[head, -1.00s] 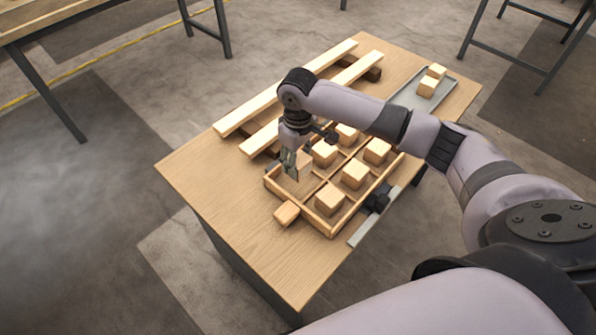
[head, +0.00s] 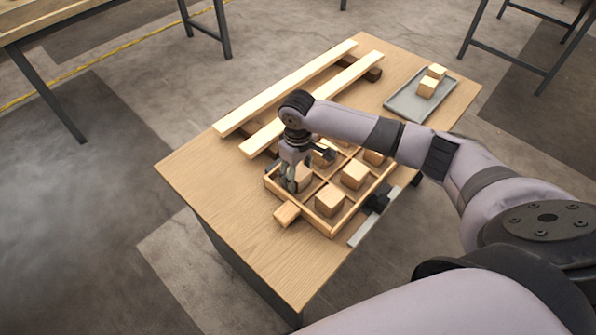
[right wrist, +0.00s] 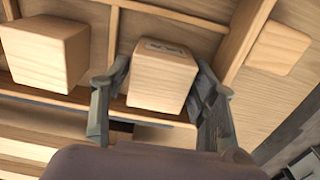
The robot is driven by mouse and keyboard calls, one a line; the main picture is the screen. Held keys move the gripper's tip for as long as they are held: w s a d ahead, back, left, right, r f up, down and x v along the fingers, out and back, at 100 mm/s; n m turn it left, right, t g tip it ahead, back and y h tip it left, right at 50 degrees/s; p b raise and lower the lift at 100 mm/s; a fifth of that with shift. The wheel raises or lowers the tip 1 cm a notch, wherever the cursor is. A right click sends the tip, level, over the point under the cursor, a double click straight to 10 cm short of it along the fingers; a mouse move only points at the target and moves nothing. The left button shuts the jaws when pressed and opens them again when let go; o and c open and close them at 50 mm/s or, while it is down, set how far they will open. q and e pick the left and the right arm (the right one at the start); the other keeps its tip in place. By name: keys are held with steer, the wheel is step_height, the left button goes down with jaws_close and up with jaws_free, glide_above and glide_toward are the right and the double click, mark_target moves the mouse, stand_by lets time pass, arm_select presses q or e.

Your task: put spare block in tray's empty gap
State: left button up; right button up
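The wooden tray (head: 325,231) is divided into compartments, and several hold pale wooden blocks, such as one block (head: 329,200) near the front. My right gripper (head: 291,184) points down over the tray's left corner compartment. Its fingers are closed around the spare block (head: 305,178), one on each side. The right wrist view shows this spare block (right wrist: 160,82) between the fingertips, low within the compartment walls. Whether it touches the tray floor cannot be told. A neighbouring block (right wrist: 45,55) sits in the compartment beside it. My left gripper is not in view.
A small wooden piece (head: 287,213) lies just outside the tray's left edge. Wooden slats (head: 290,88) lie behind the tray. A grey tray (head: 403,105) with two blocks (head: 428,87) is at the back right. The table's left front (head: 240,215) is clear.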

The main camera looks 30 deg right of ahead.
mark_target(298, 171)
steer(key=shift+o, duration=0.8)
step_height(298, 171, up, 12)
steer(key=shift+r, duration=0.15)
